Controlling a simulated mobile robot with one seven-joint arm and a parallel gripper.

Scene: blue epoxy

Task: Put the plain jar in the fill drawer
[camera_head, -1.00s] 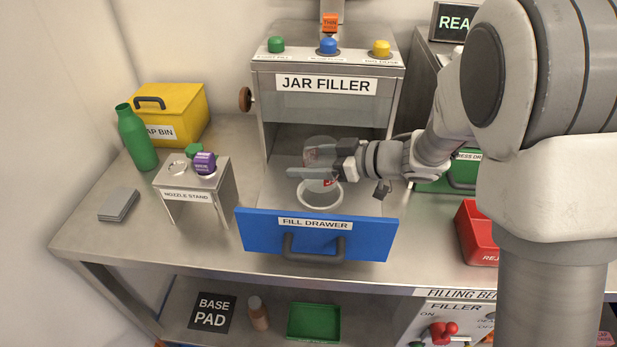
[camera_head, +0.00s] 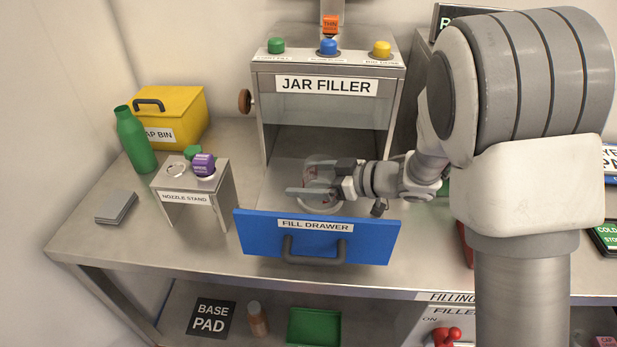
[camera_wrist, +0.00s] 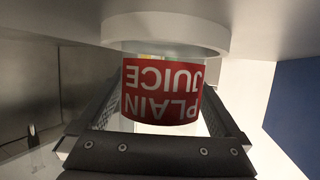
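The plain jar (camera_head: 321,173) is clear, with a red label reading PLAIN JUICE that shows upside down in the wrist view (camera_wrist: 162,92). It is upright over the white ring (camera_head: 322,208) inside the open blue fill drawer (camera_head: 262,228). In the wrist view the ring (camera_wrist: 165,38) overlaps the jar's lower end, so the jar appears to be in it; its base is hidden. My gripper (camera_head: 302,177) reaches in from the right, with one finger on each side of the jar, shut on it.
The jar filler (camera_head: 326,85) stands behind the drawer. To the left are the nozzle stand (camera_head: 186,198) with a purple nozzle, a green bottle (camera_head: 136,142), the yellow cap bin (camera_head: 178,112) and grey plates (camera_head: 117,206). My arm covers much of the bench's right side.

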